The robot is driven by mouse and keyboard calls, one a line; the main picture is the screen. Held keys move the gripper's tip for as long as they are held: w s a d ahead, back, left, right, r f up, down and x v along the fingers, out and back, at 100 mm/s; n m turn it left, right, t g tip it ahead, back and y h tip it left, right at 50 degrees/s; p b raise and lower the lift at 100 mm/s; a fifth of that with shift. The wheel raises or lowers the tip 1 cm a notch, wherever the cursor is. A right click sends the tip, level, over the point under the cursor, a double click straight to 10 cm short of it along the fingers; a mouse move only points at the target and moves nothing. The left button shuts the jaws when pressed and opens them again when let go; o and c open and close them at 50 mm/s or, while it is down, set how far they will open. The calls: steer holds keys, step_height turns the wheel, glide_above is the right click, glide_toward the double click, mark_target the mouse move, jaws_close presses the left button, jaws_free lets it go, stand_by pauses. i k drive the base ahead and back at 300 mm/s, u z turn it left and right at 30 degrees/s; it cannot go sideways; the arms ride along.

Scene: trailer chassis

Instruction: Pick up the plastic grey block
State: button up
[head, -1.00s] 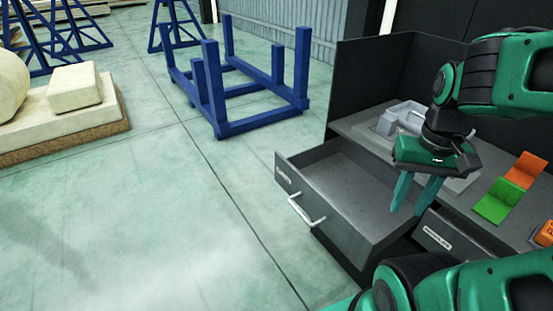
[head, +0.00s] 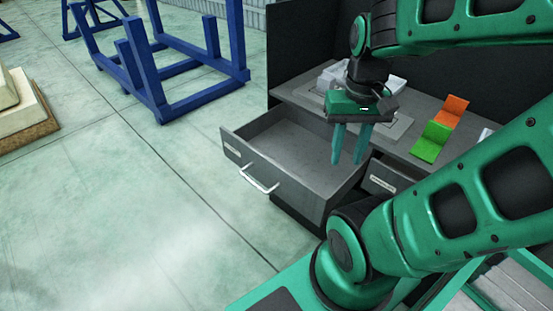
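A light grey piece (head: 333,76) shows on the worktop behind my wrist, partly hidden by it. I cannot tell for sure whether it is the plastic grey block. My gripper (head: 349,158) points down with its two teal fingers apart and nothing between them. In the picture it overlaps the right part of the open drawer (head: 262,172), in front of the worktop. The visible part of the drawer floor is bare.
A blue frame (head: 150,84) stands at the back left.

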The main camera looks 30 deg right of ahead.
mark_target(325, 82)
steer(key=k, duration=1.2)
steer(key=u, duration=0.05)
steer(key=i, duration=1.35)
steer(key=z, duration=1.05)
steer(key=i, duration=0.3)
steer(key=z, duration=0.05)
